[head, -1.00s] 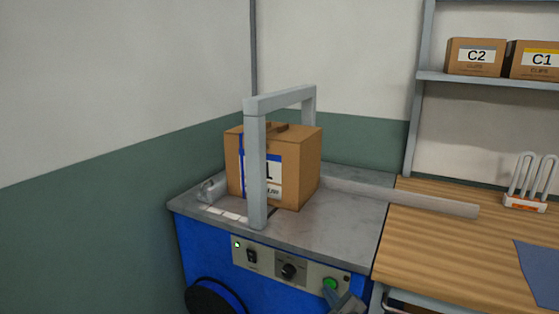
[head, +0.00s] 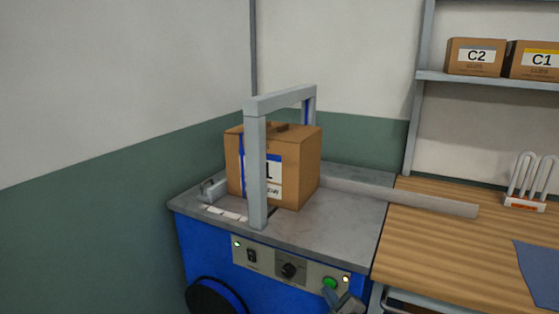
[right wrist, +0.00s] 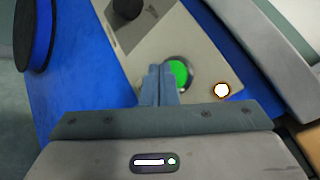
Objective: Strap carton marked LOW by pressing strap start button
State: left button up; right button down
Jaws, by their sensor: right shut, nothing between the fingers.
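A brown carton (head: 300,165) stands upright on the grey top of the blue strapping machine (head: 340,222), under its grey arch (head: 257,180). The arch's front post hides part of the carton's white and blue label; a "1" shows, but I cannot read LOW. A blue strap shows along the arch's rear post (head: 307,108). The green button (head: 330,282) is on the front panel. My right gripper (head: 331,294) is shut and empty at this button. In the right wrist view, its fingertips (right wrist: 160,70) overlap the left edge of the green button (right wrist: 181,72); contact is unclear. My left gripper is out of view.
A lamp (head: 346,279) beside the button glows. The panel also has a black knob (head: 289,270) and a switch (head: 252,256). A wooden bench (head: 430,240) stands to the right, with a white rack (head: 525,203). Cartons C2 (head: 476,57) and C1 (head: 540,60) sit on a shelf.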

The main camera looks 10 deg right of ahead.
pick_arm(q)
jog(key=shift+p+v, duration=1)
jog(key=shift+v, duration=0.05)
pick_arm(e)
jog(key=s+a, duration=0.3)
jog(key=s, duration=0.2)
jog(key=shift+a, duration=0.2)
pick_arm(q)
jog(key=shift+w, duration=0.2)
